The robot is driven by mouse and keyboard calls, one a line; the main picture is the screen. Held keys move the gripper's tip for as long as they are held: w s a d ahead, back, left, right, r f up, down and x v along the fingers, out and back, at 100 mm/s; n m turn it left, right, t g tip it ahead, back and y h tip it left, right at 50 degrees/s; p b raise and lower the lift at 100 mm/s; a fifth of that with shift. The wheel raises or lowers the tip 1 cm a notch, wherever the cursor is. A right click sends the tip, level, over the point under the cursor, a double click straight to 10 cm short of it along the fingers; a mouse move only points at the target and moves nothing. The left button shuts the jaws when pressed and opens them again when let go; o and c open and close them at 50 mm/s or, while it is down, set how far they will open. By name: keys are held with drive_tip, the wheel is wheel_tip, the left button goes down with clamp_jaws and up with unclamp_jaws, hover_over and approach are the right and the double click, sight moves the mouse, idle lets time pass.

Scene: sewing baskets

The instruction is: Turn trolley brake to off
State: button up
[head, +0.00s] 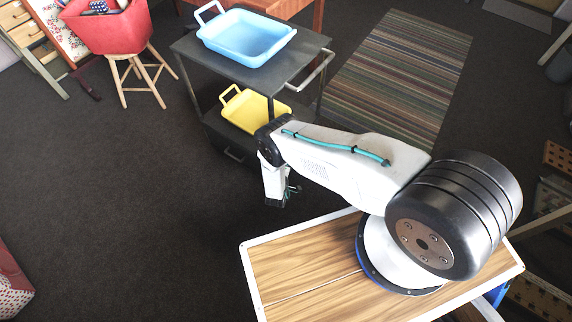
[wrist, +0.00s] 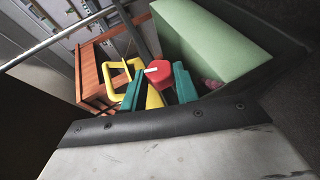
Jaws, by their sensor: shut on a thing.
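The dark grey trolley (head: 306,62) stands in front of my arm in the head view. In the wrist view, a red knob (wrist: 158,71) with a white mark on its top sits between the two green fingers of my gripper (wrist: 158,86). My gripper is shut on this red knob, which I take to be the trolley brake. A yellow part (wrist: 154,98) shows just below the knob between the fingers. I cannot tell which setting the white mark points to.
A blue tray (head: 246,54) sits on the trolley's top and a yellow tray (head: 236,105) on its lower shelf. A green block-like thing (wrist: 215,45) is close to the right of my fingers. A red basket (head: 105,32) on a wooden stool stands left; dark floor between is clear.

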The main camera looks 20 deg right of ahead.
drive_tip(key=o, duration=1)
drive_tip(key=v, duration=0.7)
drive_tip(key=shift+s+a+r, duration=0.1)
drive_tip(key=shift+s+a, duration=0.15)
drive_tip(key=shift+s, duration=0.1)
